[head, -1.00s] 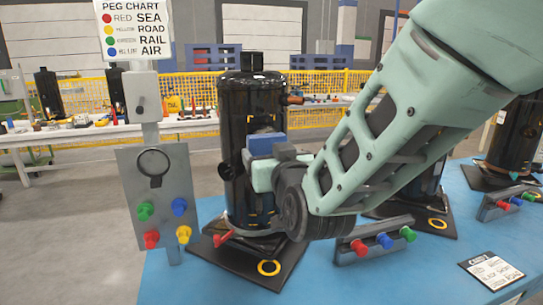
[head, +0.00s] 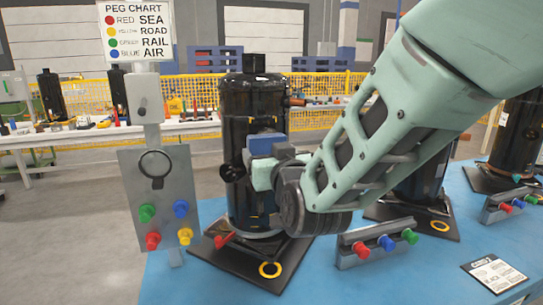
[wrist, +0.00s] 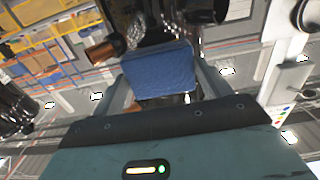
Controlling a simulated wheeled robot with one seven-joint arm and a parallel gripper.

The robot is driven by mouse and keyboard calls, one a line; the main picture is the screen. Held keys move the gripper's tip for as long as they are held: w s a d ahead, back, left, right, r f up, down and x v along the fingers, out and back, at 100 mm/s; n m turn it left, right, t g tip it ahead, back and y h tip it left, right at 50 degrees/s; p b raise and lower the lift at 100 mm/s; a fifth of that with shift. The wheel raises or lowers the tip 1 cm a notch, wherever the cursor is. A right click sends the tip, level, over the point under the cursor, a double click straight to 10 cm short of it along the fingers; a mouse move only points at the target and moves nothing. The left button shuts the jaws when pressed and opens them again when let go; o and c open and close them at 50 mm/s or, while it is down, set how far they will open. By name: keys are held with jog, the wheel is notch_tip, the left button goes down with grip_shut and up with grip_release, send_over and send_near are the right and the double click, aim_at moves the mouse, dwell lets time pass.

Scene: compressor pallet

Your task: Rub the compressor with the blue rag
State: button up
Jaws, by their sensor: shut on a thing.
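The black compressor (head: 252,105) stands upright on a dark base plate at the front of the blue pallet table. My gripper (head: 262,160) is in front of its middle, shut on the blue rag (head: 266,144). In the wrist view the blue rag (wrist: 158,70) is a folded pad between the two fingers, with the dark, shiny compressor body right behind it. The rag appears to be against or very near the compressor; contact itself is hidden.
A grey peg board (head: 160,205) with coloured pegs and a peg chart (head: 150,33) stands close on the left. A peg rail (head: 375,243) and a label card (head: 493,274) lie to the right. More compressors stand at the right, and a yellow fence (head: 330,85) runs behind.

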jog(key=shift+w+a, duration=0.1)
jog(key=shift+w, duration=0.25)
jog(key=shift+r, duration=0.1)
jog(key=shift+s+r+p, duration=0.1)
jog(key=shift+r+p, duration=1.45)
jog(key=shift+r, duration=0.4)
jog(key=shift+w+f+b, duration=0.15)
jog(key=shift+f+b, duration=0.8)
jog(key=shift+f, duration=0.15)
jog(key=shift+w+f+b, duration=0.1)
jog(key=shift+f+b, duration=0.8)
jog(key=shift+f, duration=0.15)
jog(key=shift+c, duration=0.4)
jog(key=shift+s, duration=0.1)
jog(key=shift+v, duration=2.85)
jog(key=shift+r, duration=0.15)
